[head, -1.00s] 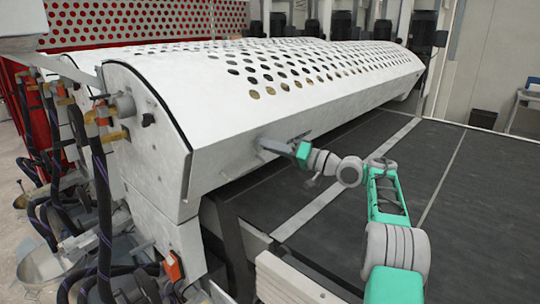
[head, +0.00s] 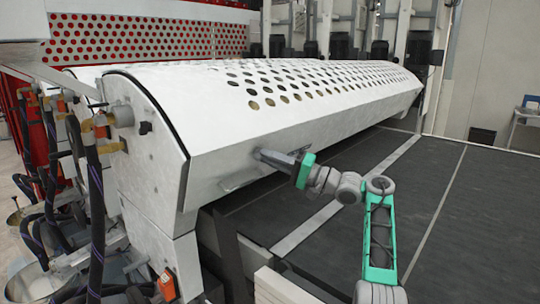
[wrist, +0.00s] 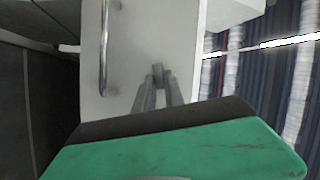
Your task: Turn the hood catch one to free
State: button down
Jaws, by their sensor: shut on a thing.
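The white hood (head: 300,130) with rows of round holes spans the machine. My gripper (head: 262,156) reaches its lower front face from the right. In the wrist view my gripper (wrist: 160,92) has its two fingers closed around a small grey catch (wrist: 159,72) on the white face. The catch's pivot and exact angle are hard to make out. In the head view the catch is hidden by the fingers or too small to tell.
A metal bar handle (wrist: 104,50) is beside the catch in the wrist view. The dark conveyor bed (head: 400,185) lies below and right of the hood. Hoses (head: 97,190) and fittings crowd the hood's left end. An orange switch (head: 168,285) is low on the frame.

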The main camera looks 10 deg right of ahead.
jog(key=shift+m+y+p, duration=0.4)
jog(key=shift+m+p, duration=0.1)
jog(key=shift+p, duration=0.35)
jog(key=shift+f, duration=0.1)
jog(key=c, duration=1.4)
grip_release()
jog(key=shift+c, duration=0.2)
jog(key=shift+p, duration=0.3)
